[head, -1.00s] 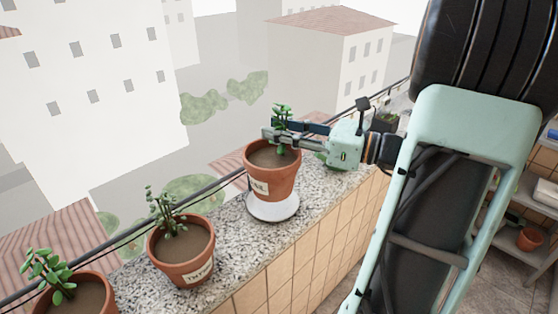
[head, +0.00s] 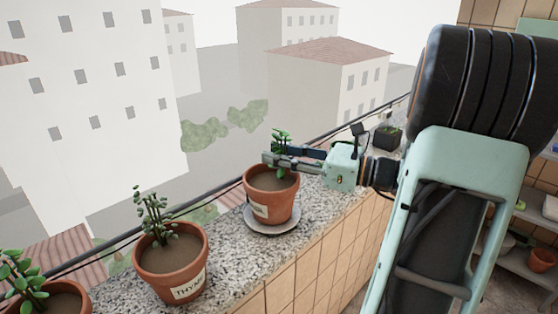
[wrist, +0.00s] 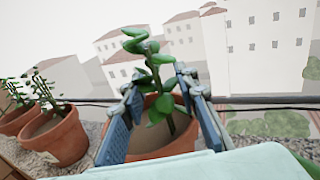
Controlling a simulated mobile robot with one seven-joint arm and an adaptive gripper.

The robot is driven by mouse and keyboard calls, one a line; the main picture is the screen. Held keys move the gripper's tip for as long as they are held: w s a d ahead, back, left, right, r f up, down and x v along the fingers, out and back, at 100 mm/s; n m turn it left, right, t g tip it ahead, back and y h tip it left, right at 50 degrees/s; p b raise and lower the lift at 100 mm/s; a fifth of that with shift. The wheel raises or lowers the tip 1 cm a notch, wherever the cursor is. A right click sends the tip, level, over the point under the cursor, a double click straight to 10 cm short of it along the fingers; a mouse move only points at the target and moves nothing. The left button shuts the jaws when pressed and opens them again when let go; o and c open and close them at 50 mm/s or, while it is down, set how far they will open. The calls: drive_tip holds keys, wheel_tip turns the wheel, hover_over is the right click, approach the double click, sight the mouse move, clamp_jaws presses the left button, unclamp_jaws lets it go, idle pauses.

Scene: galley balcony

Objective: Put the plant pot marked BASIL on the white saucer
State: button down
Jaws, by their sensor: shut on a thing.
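The terracotta pot (head: 272,199) holds a green plant and has a pale label turned to the left, its lettering too small to read now. The wrist view shows the pot (wrist: 160,141) between the spread fingers. The white saucer (head: 286,226) is on the granite ledge directly under the pot, shaded by it. The pot looks upright; I cannot tell whether its base touches the saucer.
A pot marked THYME (head: 168,268) stands left of the saucer on the granite ledge (head: 222,240). Another potted plant (head: 50,300) is at the lower left. A dark square planter (head: 387,138) stands farther along. A thin railing runs along the outer edge.

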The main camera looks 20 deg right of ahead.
drive_tip(key=c, duration=1.5)
unclamp_jaws()
drive_tip(key=shift+r, duration=0.1)
drive_tip(key=v, duration=1.2)
